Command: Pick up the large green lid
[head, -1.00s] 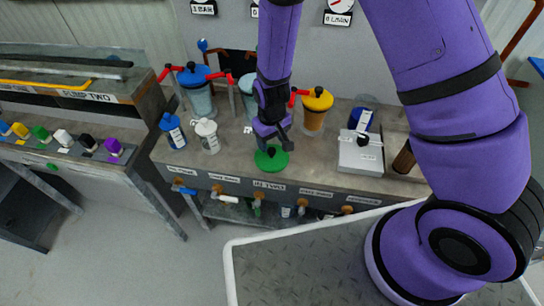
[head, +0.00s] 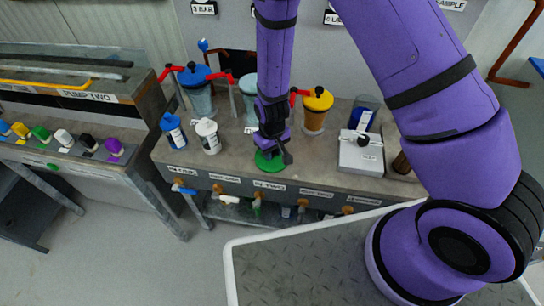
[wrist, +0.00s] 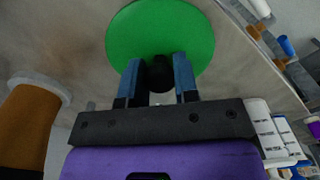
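The large green lid (head: 269,161) lies on the front part of the grey bench (head: 340,180), below my gripper (head: 276,150) in the head view. In the wrist view the lid (wrist: 160,32) is a green disc with a black knob (wrist: 160,74). My gripper (wrist: 157,80) has its two blue-grey fingers on either side of the knob, apart from each other. Small gaps seem to show beside the knob, so the fingers look open around it. Part of the lid is hidden behind the fingers and knob.
A yellow-lidded container (head: 316,110) stands behind and right of the lid. A white bottle (head: 208,136) and a blue-topped bottle (head: 173,131) stand to the left. A grey box (head: 361,152) is to the right. Taps (head: 258,200) line the bench front.

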